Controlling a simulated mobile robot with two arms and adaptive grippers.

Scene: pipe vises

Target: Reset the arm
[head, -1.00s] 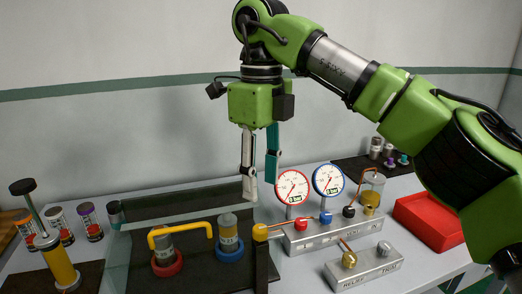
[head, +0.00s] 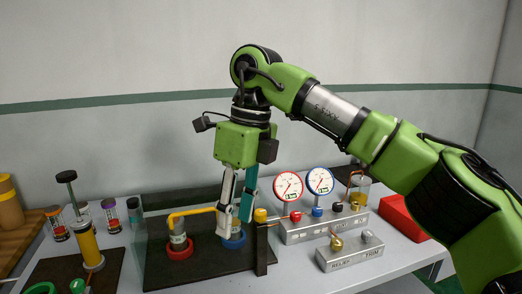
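My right gripper (head: 237,225) hangs from my green arm, pointing down, with one white finger and one teal finger. The fingers are apart and I see nothing clamped between them. Its fingertips overlap the blue-ringed vise (head: 235,241) in the head view and hide part of that vise's cylinder. I cannot tell whether they touch it. The red-ringed vise (head: 180,253) stands to the left, with a bent yellow pipe (head: 190,214) at its top. My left gripper is not in view.
A dark post with a yellow top (head: 260,216) stands just right of the gripper. Beyond it are a red gauge (head: 288,186), a blue gauge (head: 320,181), and a relief block (head: 350,253). A yellow hand pump (head: 88,246) stands left. Open space lies above the table.

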